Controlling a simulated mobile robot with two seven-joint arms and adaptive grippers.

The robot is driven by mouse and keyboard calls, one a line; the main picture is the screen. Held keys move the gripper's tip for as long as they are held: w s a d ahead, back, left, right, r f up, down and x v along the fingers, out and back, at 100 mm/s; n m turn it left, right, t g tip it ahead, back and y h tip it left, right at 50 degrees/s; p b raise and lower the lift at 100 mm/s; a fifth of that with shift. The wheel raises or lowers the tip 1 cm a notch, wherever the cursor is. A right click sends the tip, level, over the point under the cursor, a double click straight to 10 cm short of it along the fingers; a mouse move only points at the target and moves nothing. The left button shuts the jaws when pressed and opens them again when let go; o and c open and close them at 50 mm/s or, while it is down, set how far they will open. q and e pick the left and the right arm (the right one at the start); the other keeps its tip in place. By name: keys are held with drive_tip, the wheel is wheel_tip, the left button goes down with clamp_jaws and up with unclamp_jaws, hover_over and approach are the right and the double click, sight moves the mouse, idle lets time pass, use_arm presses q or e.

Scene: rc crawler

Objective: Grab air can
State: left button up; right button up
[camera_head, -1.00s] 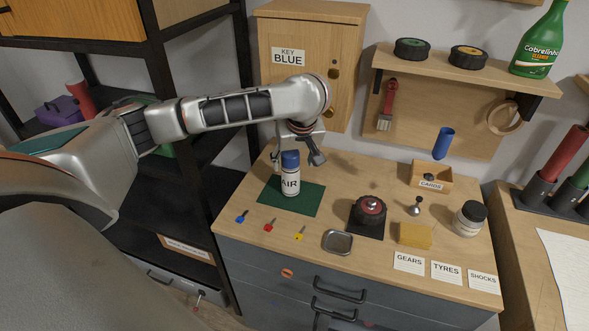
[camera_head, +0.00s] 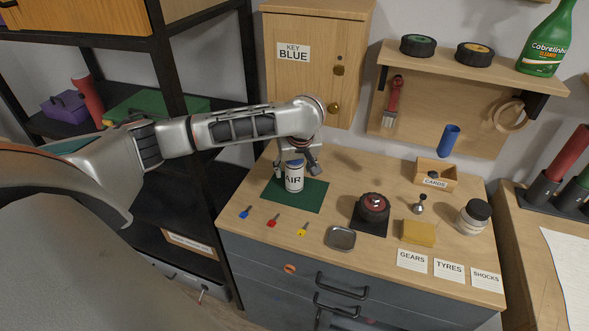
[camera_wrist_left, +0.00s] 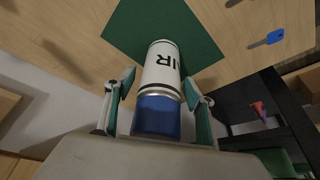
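The air can (camera_head: 294,178) is white with a blue cap and a black AIR label. It stands upright on the dark green mat (camera_head: 312,194) on the workbench. My left gripper (camera_head: 297,168) is over the can from above, its fingers on either side of the cap. In the left wrist view the can (camera_wrist_left: 162,75) lies between the two fingers of the gripper (camera_wrist_left: 160,95), with visible gaps beside it, so the gripper is open. In the head view the arm partly hides the cap. My right gripper is not in view.
Small blue, red and yellow keys (camera_head: 273,220) and a metal tray (camera_head: 341,238) lie in front of the mat. A black wheel-like part with a red centre (camera_head: 374,207) stands to the right. The cabinet (camera_head: 318,70) rises behind.

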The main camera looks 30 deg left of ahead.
use_arm(q)
drive_tip(key=c, duration=1)
drive_tip(key=shift+c, duration=0.2)
drive_tip(key=shift+r, duration=0.1)
